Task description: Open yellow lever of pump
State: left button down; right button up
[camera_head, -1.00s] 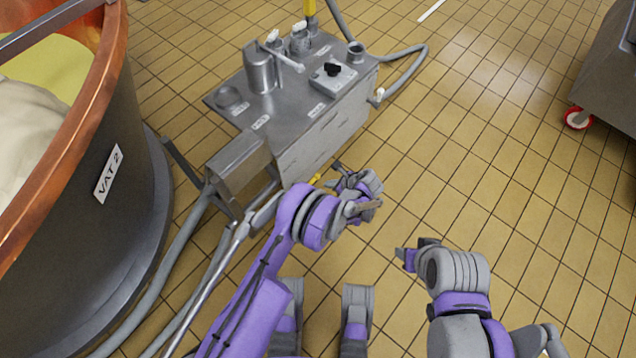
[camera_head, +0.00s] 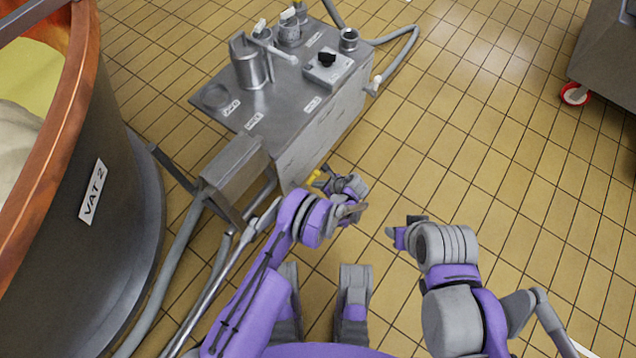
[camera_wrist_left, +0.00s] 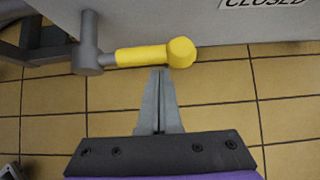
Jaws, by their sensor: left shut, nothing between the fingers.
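The yellow lever (camera_head: 314,177) sits low at the near end of the pump (camera_head: 290,110), partly hidden by my left gripper and arm in the head view. In the left wrist view the yellow lever (camera_wrist_left: 150,54) lies sideways, joined at its left end to a grey fitting (camera_wrist_left: 90,50), with a rounded knob at its right end. My left gripper (camera_wrist_left: 160,72) is shut and empty, its tips at or just short of the lever's near side; contact is unclear. My left gripper also shows in the head view (camera_head: 327,171). My right gripper (camera_head: 397,236) is away to the right; its fingers are unclear.
Copper-rimmed Vat 2 (camera_head: 90,200) stands at left, with grey hoses (camera_head: 175,260) between it and my left arm. A "CLOSED" label (camera_wrist_left: 265,2) is on the pump body. A grey unit (camera_head: 605,55) with a red caster stands at upper right. The tiled floor at right is clear.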

pick_arm(q)
notch_tip(320, 180, up, 3)
jog(key=shift+s+a, duration=0.15)
